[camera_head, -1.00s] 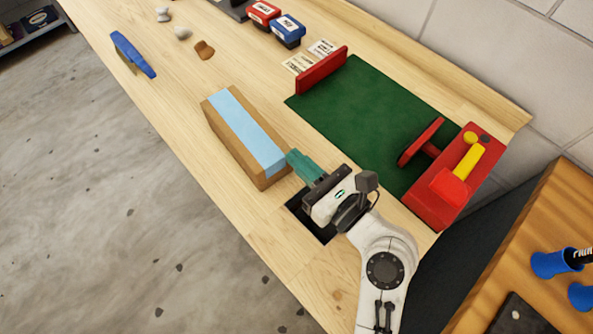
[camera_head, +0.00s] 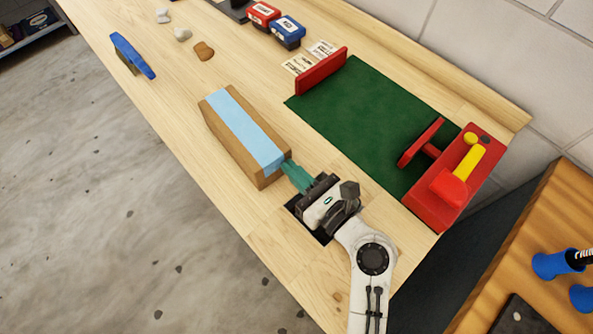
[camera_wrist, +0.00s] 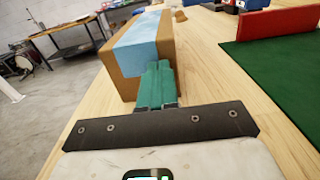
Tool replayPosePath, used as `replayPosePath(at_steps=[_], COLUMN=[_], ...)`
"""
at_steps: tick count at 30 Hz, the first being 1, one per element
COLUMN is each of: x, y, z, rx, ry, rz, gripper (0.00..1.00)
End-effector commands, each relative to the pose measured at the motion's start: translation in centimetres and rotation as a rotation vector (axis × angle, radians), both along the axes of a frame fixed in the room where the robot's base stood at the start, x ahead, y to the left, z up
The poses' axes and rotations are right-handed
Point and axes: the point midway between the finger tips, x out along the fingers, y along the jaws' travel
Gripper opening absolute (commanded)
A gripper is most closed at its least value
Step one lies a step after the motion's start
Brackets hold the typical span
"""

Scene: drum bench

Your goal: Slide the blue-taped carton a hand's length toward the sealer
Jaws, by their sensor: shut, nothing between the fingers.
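The blue-taped carton (camera_head: 222,134) is a long brown box with a wide light-blue strip along its top. It lies flat on the wooden bench, left of the green mat. It also shows in the wrist view (camera_wrist: 120,88). My gripper (camera_head: 288,168) is shut and empty. Its teal fingers are at the carton's near end, close to the right corner, and appear to touch it; the wrist view shows the fingertips (camera_wrist: 158,66) against that end. I cannot tell for sure which thing is the sealer; a blue-handled tool (camera_head: 132,55) lies farther along the bench.
A green mat (camera_head: 365,120) with red jaws and a red block with a yellow handle (camera_head: 462,165) is to the right. Pale lumps (camera_head: 183,34) and a brown piece (camera_head: 204,51) lie beyond the carton. Bench between is clear.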

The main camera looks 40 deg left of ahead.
Motion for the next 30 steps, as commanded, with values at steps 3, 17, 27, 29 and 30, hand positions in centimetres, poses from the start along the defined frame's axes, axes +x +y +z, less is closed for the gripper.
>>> replayPosePath(at_steps=[3,17,27,29,30], x=[0.2,1.3,1.5,1.5,1.5], y=[2.8,14.9,16.8,16.8,16.8], z=[0.6,0.0,0.0,0.1,0.1], rx=[0.001,0.0,-0.001,-0.001,-0.001], ry=[0.001,-0.001,0.0,0.0,0.0], rz=[0.007,0.007,0.004,0.004,0.004], gripper=[0.0,0.0,0.0,0.0,0.0])
